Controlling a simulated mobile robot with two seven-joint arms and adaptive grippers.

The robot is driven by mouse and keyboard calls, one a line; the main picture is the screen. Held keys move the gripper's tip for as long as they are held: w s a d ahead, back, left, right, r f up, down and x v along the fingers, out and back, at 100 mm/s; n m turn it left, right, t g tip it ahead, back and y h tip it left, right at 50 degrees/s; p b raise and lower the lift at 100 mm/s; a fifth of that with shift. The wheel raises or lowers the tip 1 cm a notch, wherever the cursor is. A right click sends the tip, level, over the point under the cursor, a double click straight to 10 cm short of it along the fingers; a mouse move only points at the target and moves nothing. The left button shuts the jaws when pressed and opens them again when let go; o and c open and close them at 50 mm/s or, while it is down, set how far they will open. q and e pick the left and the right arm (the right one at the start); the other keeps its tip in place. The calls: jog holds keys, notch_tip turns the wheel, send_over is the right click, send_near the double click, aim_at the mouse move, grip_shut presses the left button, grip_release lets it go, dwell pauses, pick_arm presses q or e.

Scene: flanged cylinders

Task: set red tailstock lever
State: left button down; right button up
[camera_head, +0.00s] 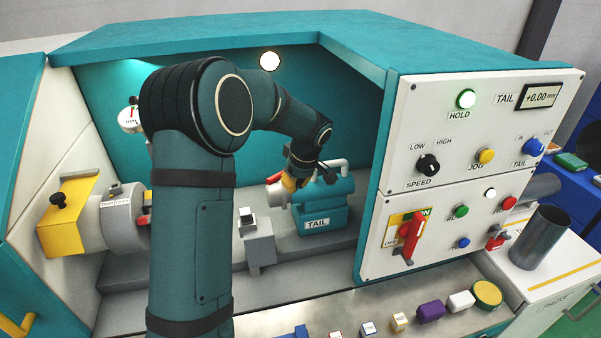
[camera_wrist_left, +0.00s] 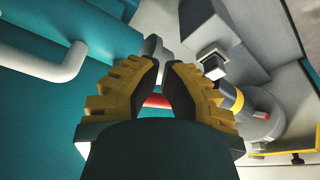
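My left gripper (camera_head: 290,182) is inside the machine at the left end of the teal tailstock (camera_head: 320,210), which carries a "TAIL" label. A small red part (camera_head: 274,178), apparently the tailstock lever, shows beside the fingers. In the left wrist view, my left gripper's yellow, dark-padded fingers (camera_wrist_left: 164,72) stand close together with a narrow gap. A red bar (camera_wrist_left: 157,101) crosses that gap. I cannot tell whether the pads press on it. The fingers hide the rest of the lever. My right gripper is not in view.
A white bent handle (camera_head: 333,164) rises from the tailstock; it shows in the left wrist view (camera_wrist_left: 40,62). A grey block (camera_head: 258,240) stands left of the tailstock, the chuck (camera_head: 120,220) further left. The control panel (camera_head: 460,150) borders the right. Several small blocks lie in front.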

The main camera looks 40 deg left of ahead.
pick_arm(q)
jog(key=shift+w+a+f, duration=0.1)
jog(key=shift+w+a, duration=0.05)
jog(key=shift+a, duration=0.65)
jog(key=shift+w+a+f, duration=0.1)
jog(key=shift+w+a, duration=0.05)
jog(key=shift+a, duration=0.65)
jog(key=shift+a, duration=0.65)
jog(key=shift+s, duration=0.1)
